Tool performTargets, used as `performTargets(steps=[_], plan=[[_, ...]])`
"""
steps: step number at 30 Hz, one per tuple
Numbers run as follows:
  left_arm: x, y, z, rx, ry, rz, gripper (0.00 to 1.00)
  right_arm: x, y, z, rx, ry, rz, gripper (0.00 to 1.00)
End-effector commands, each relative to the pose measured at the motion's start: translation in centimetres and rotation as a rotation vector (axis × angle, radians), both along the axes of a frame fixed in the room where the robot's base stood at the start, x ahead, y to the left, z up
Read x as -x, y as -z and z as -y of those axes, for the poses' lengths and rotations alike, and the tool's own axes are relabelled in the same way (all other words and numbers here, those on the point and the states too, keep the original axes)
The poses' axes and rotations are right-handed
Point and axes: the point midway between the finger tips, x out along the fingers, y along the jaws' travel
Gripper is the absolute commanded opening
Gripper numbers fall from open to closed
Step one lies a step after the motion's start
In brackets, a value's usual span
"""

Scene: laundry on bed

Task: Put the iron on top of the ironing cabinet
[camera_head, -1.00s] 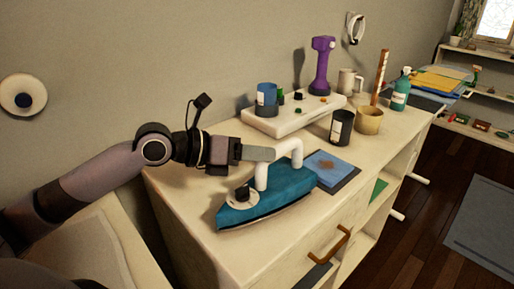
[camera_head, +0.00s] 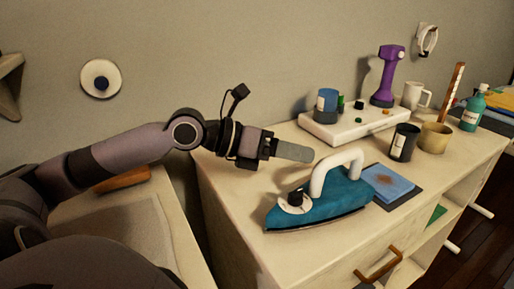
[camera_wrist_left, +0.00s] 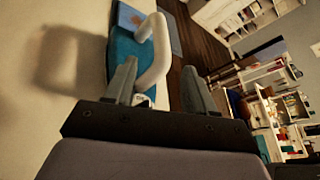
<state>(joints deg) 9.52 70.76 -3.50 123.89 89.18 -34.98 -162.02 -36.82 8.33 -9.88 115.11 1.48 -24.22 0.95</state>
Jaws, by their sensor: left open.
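A teal iron (camera_head: 338,199) with a white handle (camera_head: 333,168) stands on the pale cabinet top (camera_head: 238,206), near its front edge. My left gripper (camera_head: 300,153) is just left of and behind the handle in the head view, with its fingers pointing at it. In the left wrist view the gripper (camera_wrist_left: 158,85) is open. The white handle (camera_wrist_left: 160,52) reaches into the space in front of and between the fingertips, and the teal body (camera_wrist_left: 122,48) shows behind the left finger. I cannot tell whether a finger touches the handle. My right gripper is not in view.
A blue book or pad (camera_head: 388,184) lies right of the iron. A white board (camera_head: 345,127) holding a blue cup (camera_head: 327,100) and a purple tool (camera_head: 387,76) stands behind. A black cup (camera_head: 404,142), a tan cup (camera_head: 434,138) and a white mug (camera_head: 415,95) stand to the right.

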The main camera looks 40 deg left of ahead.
Motion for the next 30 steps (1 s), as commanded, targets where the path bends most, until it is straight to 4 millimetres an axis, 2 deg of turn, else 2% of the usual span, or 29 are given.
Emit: performTargets(steps=[4, 22, 30], plan=[[1.0, -0.1, -0.6, -0.007, 0.005, -0.003, 0.55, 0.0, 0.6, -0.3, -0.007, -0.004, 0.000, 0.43], [3.1, -1.2, -2.5, -0.003, 0.005, -0.003, 0.55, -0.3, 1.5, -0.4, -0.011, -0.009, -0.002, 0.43], [4.7, -2.3, -3.9, 0.000, 0.006, 0.002, 0.55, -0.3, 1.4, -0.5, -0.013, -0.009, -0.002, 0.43]])
